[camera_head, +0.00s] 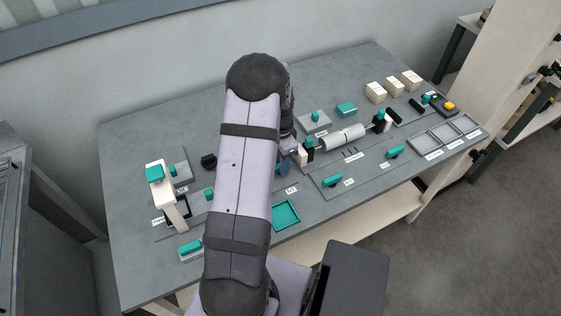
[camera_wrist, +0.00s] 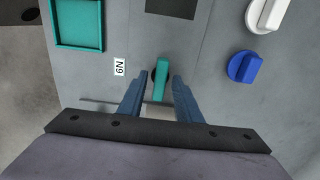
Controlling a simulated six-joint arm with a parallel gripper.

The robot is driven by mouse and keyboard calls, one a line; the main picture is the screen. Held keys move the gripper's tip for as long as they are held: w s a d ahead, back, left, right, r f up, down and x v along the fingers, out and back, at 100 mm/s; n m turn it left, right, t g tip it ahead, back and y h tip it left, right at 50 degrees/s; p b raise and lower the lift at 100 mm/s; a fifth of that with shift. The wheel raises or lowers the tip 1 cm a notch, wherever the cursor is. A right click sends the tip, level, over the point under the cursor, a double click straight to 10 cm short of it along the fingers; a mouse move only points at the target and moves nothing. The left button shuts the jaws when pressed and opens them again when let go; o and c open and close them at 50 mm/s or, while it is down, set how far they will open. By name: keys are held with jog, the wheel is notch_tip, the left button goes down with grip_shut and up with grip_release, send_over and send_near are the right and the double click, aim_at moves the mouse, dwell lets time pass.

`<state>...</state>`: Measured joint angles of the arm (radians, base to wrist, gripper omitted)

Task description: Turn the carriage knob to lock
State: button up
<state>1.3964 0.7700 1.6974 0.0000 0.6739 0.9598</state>
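In the wrist view a teal knob (camera_wrist: 160,80) with a narrow upright bar stands between the two blue fingers of my gripper (camera_wrist: 160,76). A gap shows on each side of the bar, so the fingers look open around it and not pressed on it. The lower part of the knob runs down between the fingers. In the head view my arm covers most of this place; a bit of my gripper (camera_head: 283,166) shows at the arm's right edge. I cannot read a lock mark beside the knob.
A small label (camera_wrist: 119,67) and a teal tray (camera_wrist: 79,22) lie left of the knob in the wrist view. A blue knob (camera_wrist: 243,66) and a white knob (camera_wrist: 268,14) stand to the right. In the head view a pale roller (camera_head: 342,138) stands right of my gripper.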

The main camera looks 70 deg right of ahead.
grip_shut()
jog(key=shift+n, duration=0.3)
jog(key=n, duration=1.1)
jog(key=shift+n+b, duration=0.35)
jog(key=shift+n, duration=0.05)
jog(key=n, duration=0.4)
jog(key=shift+n, duration=0.4)
jog(key=shift+o, duration=0.9)
grip_release()
